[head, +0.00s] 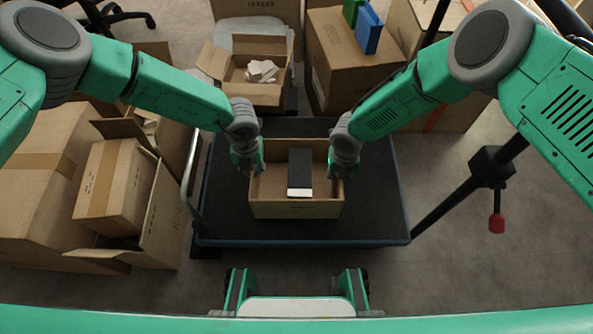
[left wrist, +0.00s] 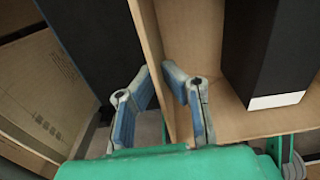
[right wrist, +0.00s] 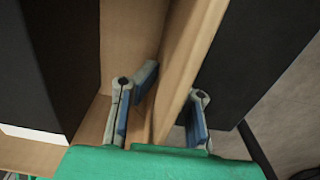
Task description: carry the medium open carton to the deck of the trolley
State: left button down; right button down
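The medium open carton (head: 296,209) is over the black deck of the trolley (head: 375,190), upright, with a black box (head: 300,170) with a white end inside it. I cannot tell whether its base touches the deck. My left gripper (head: 248,164) is at the carton's left wall; the left wrist view (left wrist: 158,72) shows its fingers closed on either side of that wall. My right gripper (head: 342,166) is at the right wall; the right wrist view (right wrist: 174,85) shows one finger inside and one outside, partly hidden by the wall.
Several cartons (head: 112,185) crowd the left side. An open carton with crumpled paper (head: 262,70) and a carton bearing green and blue items (head: 350,70) stand behind the trolley. A dark bar with a red end (head: 496,222) is at right. Floor at the lower right is clear.

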pick_arm(q)
jog(key=c, duration=1.7)
grip_release()
jog(key=shift+f, duration=0.1)
pick_arm(e)
jog(key=c, duration=1.7)
grip_release()
jog(key=shift+f, duration=0.15)
pick_arm(q)
notch_tip(320, 180, up, 12)
jog(key=shift+f, duration=0.2)
jog(key=shift+r, duration=0.15)
pick_arm(e)
jog(key=shift+r, duration=0.35)
notch_tip(320, 180, up, 11)
jog(key=shift+r, duration=0.1)
